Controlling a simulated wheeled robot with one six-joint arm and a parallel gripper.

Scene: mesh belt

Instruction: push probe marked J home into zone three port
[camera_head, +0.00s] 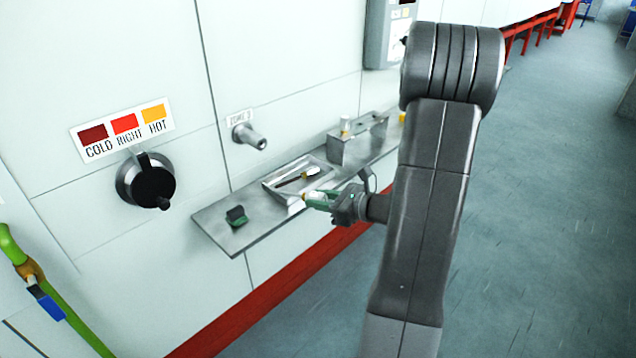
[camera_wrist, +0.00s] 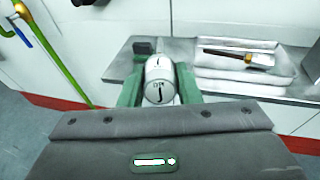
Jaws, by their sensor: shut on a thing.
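The probe (camera_wrist: 159,82) is a pale cylinder with a dark J on it. It shows in the wrist view between the two green fingers of my gripper (camera_wrist: 159,88), which is shut on it. In the head view my gripper (camera_head: 312,199) is in front of the metal shelf, with the probe mostly hidden by its fingers. The zone three port (camera_head: 248,136) is a short grey metal tube standing out of the white wall under a ZONE 3 label (camera_head: 240,117). It is up and left of my gripper, apart from the probe.
A metal shelf (camera_head: 217,218) runs along the wall. A black knob (camera_head: 153,184) sits left under a COLD/RIGHT/HOT sign (camera_head: 123,130).

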